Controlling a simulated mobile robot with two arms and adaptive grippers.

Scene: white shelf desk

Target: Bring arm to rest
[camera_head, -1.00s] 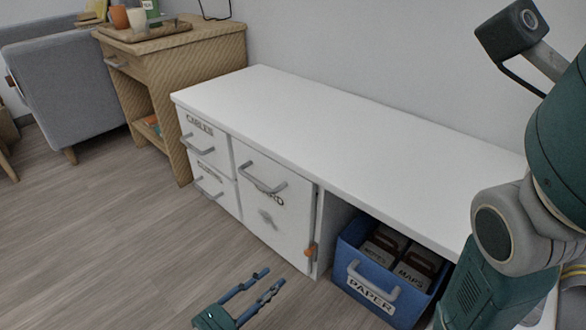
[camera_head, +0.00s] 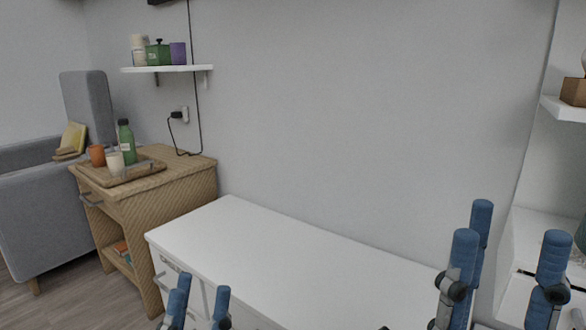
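My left gripper (camera_head: 203,293) shows at the bottom edge, left of centre, in the head view. Its blue fingers point up in front of the white desk, with a clear gap between them and nothing held. My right gripper (camera_head: 512,242) shows at the lower right. Its blue fingers point up and are spread wide, with nothing between them. The hands and arms behind both sets of fingers are out of the frame.
The white desk (camera_head: 300,250) has a bare top along the wall. A wooden side table (camera_head: 190,195) holds a tray with a green bottle (camera_head: 127,141) and cups. A wall shelf (camera_head: 165,69) carries several small items. White shelving (camera_head: 565,108) stands at the right.

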